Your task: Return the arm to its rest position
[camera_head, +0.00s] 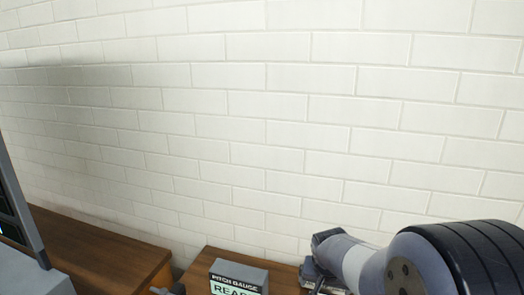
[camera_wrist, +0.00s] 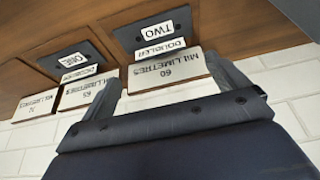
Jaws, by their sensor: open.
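My arm (camera_head: 430,262) reaches in from the lower right of the head view, in front of a white brick wall. Its far end is low and partly cut off by the bottom edge. In the wrist view my gripper (camera_wrist: 163,70) has its two fingers spread apart, with nothing held between them. A plate reading "60 millimetres" (camera_wrist: 168,72) shows upside down between and beyond the fingertips. I cannot tell how far the fingers are from it.
A screen edge (camera_head: 22,200) is at far left. Wrist view: dark "ONE" (camera_wrist: 78,62) and "TWO" (camera_wrist: 155,30) panels, plus other millimetre plates (camera_wrist: 90,90). The wall (camera_head: 270,120) is bare.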

